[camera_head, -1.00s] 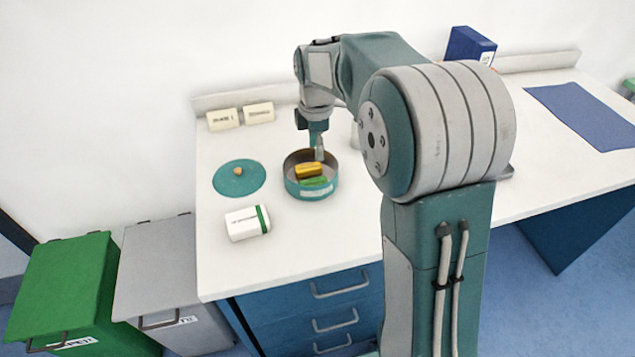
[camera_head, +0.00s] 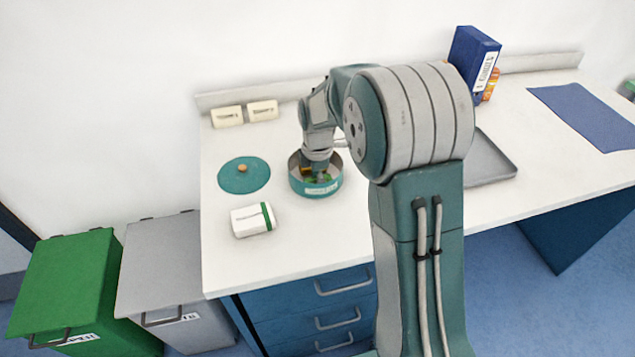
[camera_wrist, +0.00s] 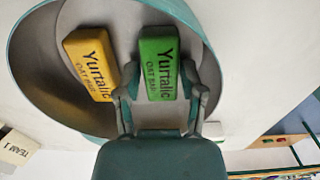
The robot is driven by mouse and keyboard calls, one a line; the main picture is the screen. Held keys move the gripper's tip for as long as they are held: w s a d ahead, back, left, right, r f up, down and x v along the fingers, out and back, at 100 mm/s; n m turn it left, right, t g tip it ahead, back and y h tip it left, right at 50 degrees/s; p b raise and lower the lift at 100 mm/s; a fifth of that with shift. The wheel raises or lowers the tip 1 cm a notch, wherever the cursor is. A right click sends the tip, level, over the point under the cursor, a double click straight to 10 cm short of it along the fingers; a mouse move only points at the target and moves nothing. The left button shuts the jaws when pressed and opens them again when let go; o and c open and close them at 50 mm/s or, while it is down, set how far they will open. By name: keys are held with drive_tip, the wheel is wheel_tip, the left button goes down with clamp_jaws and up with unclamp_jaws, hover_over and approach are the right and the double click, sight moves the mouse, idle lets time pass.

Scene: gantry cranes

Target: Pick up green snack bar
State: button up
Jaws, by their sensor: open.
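The green snack bar (camera_wrist: 158,62), labelled "Yurtalic oat bar", lies inside a round teal tin (camera_head: 316,192) on the counter. A yellow bar (camera_wrist: 90,62) of the same make lies beside it, to its left in the wrist view. My gripper (camera_wrist: 163,84) is open and reaches down into the tin. In the wrist view its fingers stand on either side of the green bar's near end, the left one in the gap between the two bars. I cannot tell whether they touch the bar. In the head view my wrist hides much of the tin's inside.
A teal lid (camera_head: 244,176) lies left of the tin, and a white box with a green band (camera_head: 252,220) sits in front. A grey tray (camera_head: 490,160) and blue box (camera_head: 470,58) are right. The tin's wall surrounds my fingers.

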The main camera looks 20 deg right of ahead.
drive_tip(key=c, duration=0.5)
drive_tip(key=shift+d, duration=0.1)
drive_tip(key=shift+c, duration=0.7)
